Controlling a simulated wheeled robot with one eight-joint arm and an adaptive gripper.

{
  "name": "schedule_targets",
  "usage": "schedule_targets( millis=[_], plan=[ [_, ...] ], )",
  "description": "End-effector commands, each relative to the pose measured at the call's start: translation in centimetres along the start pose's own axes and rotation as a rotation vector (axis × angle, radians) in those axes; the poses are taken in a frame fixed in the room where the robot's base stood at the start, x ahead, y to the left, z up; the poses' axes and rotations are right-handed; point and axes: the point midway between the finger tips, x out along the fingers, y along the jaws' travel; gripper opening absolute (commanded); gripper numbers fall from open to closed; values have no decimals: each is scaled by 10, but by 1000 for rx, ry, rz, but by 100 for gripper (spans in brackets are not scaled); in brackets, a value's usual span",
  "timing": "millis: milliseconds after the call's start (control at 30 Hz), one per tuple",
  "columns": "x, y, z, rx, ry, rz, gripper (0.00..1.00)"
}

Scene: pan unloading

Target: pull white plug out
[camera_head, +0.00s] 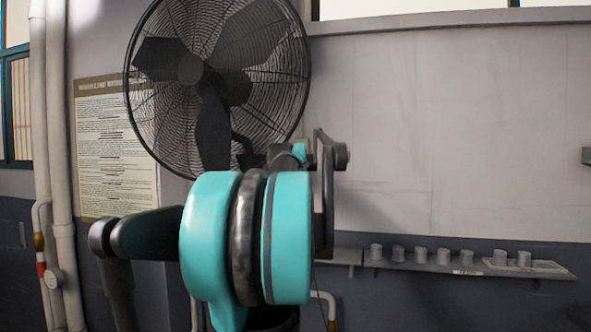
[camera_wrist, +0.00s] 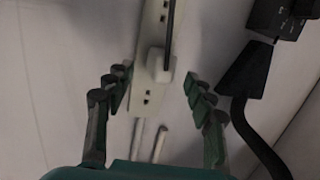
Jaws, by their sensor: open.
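In the wrist view, a white plug (camera_wrist: 155,66) sits in a pale power strip (camera_wrist: 141,101) that runs up the picture. A thin dark cord rises from the plug. My gripper (camera_wrist: 157,88) is open, with one finger on each side of the strip and plug. Both fingers appear apart from the plug, with nothing held between them. In the head view, my turquoise and black arm fills the centre; the plug, the strip and my fingertips cannot be made out there.
In the wrist view, a black connector with a thick cable (camera_wrist: 246,73) lies close to the right finger, below a black box (camera_wrist: 275,17). In the head view, a large black fan (camera_head: 190,70) stands behind my arm. A shelf (camera_head: 470,268) with several small cups is at right.

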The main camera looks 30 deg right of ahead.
Motion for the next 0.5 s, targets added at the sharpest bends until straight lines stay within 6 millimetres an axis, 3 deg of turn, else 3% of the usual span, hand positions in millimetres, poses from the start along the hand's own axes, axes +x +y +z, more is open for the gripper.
schedule_targets(
  millis=[200, 500],
  plan=[
    [25, 0, 0, 0, 0, 0, 55],
    [33, 0, 0, 0, 0, 0, 55]
  ],
)
